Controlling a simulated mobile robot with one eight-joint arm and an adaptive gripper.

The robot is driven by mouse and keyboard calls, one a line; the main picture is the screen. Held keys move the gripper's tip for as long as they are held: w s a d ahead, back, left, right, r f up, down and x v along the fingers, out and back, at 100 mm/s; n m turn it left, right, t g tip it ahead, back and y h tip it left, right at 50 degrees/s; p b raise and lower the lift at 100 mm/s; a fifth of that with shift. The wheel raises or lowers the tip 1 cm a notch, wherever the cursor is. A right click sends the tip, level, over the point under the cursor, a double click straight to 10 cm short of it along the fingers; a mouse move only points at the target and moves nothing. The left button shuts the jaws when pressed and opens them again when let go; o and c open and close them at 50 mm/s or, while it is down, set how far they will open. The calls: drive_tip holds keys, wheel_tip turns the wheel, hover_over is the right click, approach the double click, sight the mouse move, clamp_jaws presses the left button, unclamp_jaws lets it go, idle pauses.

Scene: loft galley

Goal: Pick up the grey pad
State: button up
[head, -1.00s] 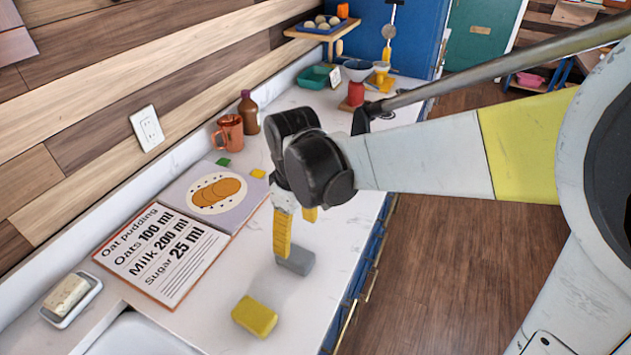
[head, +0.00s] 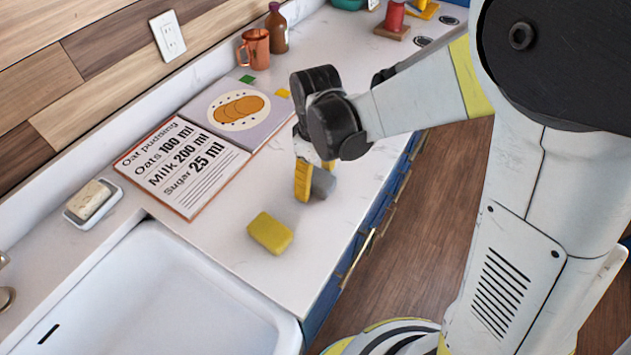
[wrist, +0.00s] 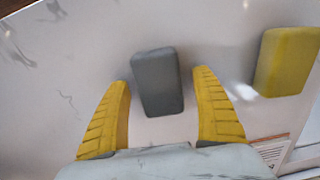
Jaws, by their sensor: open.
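The grey pad (head: 323,182) lies on the white counter, partly hidden behind my gripper in the head view. In the wrist view the grey pad (wrist: 157,82) shows between and just beyond the tips of my two yellow fingers. My gripper (wrist: 165,85) is open and empty, pointing down at the pad. It also shows in the head view (head: 312,188), with one finger in front of the pad. I cannot tell whether a finger touches the pad.
A yellow sponge (head: 270,233) lies near the pad, also to the right in the wrist view (wrist: 287,62). An open recipe book (head: 190,165) lies left of my gripper. A white sink (head: 160,290), a soap dish (head: 92,204), a copper mug (head: 256,48) and a brown bottle (head: 277,30) stand around.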

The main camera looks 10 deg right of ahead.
sight(321, 178)
drive_tip(key=c, duration=1.1)
drive_tip(key=shift+o, duration=0.2)
drive_tip(key=shift+r+p, duration=0.4)
drive_tip(key=shift+r, duration=0.15)
drive_tip(key=r, duration=0.1)
drive_tip(key=r+p, duration=0.1)
drive_tip(key=d+r+p, duration=0.1)
drive_tip(key=r, duration=0.1)
drive_tip(key=shift+s, duration=0.35)
drive_tip(key=s+d+r+p, duration=0.3)
drive_tip(key=s+d+r, duration=0.3)
drive_tip(key=d, duration=0.2)
drive_tip(key=shift+d, duration=0.4)
